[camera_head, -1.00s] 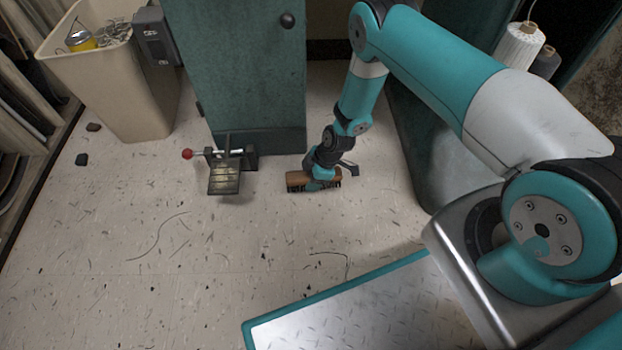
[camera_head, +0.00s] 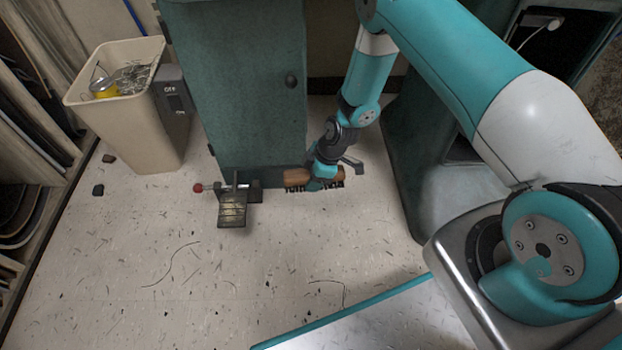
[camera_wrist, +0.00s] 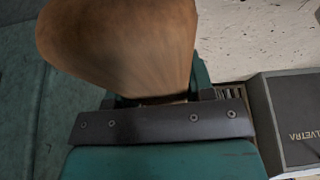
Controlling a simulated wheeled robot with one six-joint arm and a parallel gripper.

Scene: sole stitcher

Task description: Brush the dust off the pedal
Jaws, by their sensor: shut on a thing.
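The pedal (camera_head: 232,213) is a dark metal plate with pale dust on it, low in front of the teal machine cabinet, with a red-knobbed lever (camera_head: 198,188) at its left. My gripper (camera_head: 322,180) is shut on a brush with a brown wooden back (camera_head: 297,175) and dark bristles pointing down. The brush is to the right of the pedal, apart from it, and seems a little above the floor.
The teal cabinet (camera_head: 245,80) stands behind the pedal. A beige bin (camera_head: 130,110) with scraps and a yellow can is at the left, beside an on/off switch box (camera_head: 173,92). The floor in front is open, with debris.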

